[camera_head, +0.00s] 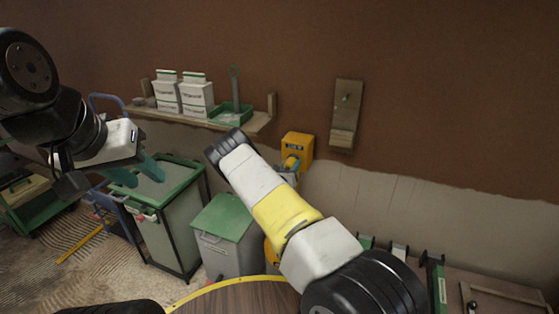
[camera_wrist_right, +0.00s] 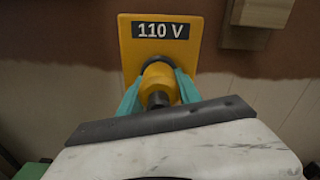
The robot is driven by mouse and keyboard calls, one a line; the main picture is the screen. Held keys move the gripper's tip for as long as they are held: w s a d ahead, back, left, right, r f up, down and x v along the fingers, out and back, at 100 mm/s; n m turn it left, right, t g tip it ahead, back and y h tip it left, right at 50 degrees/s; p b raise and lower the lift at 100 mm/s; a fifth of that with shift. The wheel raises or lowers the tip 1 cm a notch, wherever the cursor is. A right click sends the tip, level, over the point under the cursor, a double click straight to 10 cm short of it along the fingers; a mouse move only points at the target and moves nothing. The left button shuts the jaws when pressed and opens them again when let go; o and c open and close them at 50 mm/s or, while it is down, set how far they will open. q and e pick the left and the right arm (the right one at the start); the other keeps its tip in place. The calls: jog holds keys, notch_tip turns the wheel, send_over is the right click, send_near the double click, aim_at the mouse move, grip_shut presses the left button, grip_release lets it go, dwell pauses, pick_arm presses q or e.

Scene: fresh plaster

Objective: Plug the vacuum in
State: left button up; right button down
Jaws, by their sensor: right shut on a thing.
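A yellow wall box (camera_wrist_right: 187,57) labelled 110 V is on the wall in the right wrist view; it also shows in the head view (camera_head: 298,142). My right gripper (camera_wrist_right: 160,88) is shut on a yellow plug (camera_wrist_right: 159,79). The plug's front end is at a dark round socket on the box face; how deep it sits cannot be told. In the head view the right arm partly hides the plug (camera_head: 291,163). My left gripper (camera_head: 136,173) has its green fingers apart, empty, above a tall grey bin. The vacuum cannot be clearly made out.
A tall grey bin with a green rim (camera_head: 172,218) stands at left. A grey bin with a green lid (camera_head: 222,218) stands beside it. A wooden shelf (camera_head: 255,122) holds white tubs (camera_head: 196,98) and a green tray (camera_head: 232,114). A wooden board (camera_head: 346,115) hangs right of the box.

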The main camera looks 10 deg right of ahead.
jog(key=shift+w+r, duration=0.1)
jog(key=c, duration=0.8)
grip_release()
jog(key=shift+w+d, duration=0.1)
jog(key=shift+c, duration=0.2)
jog(key=v, duration=0.7)
jog(key=shift+s+a, duration=0.25)
jog(key=shift+s, duration=0.1)
